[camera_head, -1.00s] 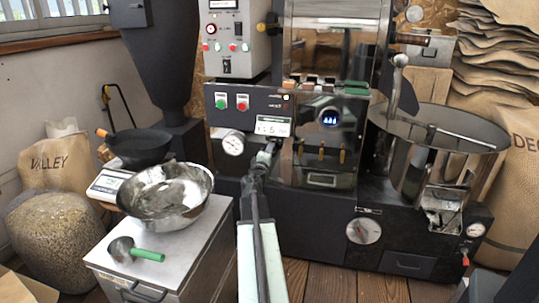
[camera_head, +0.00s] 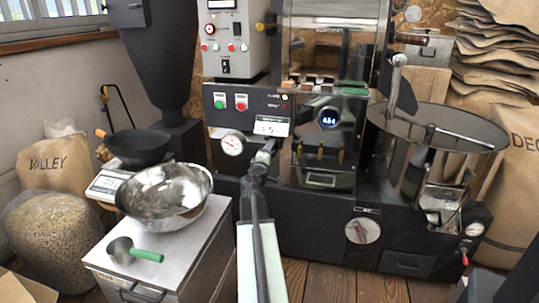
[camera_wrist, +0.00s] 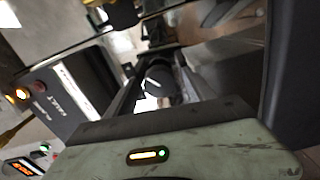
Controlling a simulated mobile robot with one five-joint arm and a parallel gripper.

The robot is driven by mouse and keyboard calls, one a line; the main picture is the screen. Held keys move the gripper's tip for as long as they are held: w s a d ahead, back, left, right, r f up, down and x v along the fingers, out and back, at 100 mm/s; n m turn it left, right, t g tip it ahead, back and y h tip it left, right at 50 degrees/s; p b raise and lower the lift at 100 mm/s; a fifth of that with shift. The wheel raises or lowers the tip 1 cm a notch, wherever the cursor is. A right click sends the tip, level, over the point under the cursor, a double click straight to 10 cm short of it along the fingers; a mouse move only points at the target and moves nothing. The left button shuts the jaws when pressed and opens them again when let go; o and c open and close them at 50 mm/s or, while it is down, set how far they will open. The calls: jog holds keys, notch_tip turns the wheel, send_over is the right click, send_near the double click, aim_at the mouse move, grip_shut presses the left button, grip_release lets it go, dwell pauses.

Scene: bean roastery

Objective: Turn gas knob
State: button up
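A dark round knob with a white mark (camera_wrist: 155,80), which looks like the gas knob, shows in the wrist view between the two fingers of my gripper (camera_wrist: 154,84). The fingers stand apart on either side of it; light gaps show beside the knob, and I cannot tell whether a finger touches it. In the head view my gripper (camera_head: 264,152) reaches the roaster front (camera_head: 232,168), just below a small white display (camera_head: 272,126) and right of a round white gauge (camera_head: 232,144). My gripper hides the knob there.
A steel bowl (camera_head: 165,192) and green-handled scoop (camera_head: 134,251) are left of my arm on a metal cabinet (camera_head: 170,262). A round dial (camera_head: 362,230) sits low on the roaster. A cooling tray (camera_head: 455,128) is at the right. Wooden floor lies open in front.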

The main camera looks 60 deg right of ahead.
jog(key=v, duration=0.7)
jog(key=shift+a, duration=0.35)
jog(key=shift+s, duration=0.15)
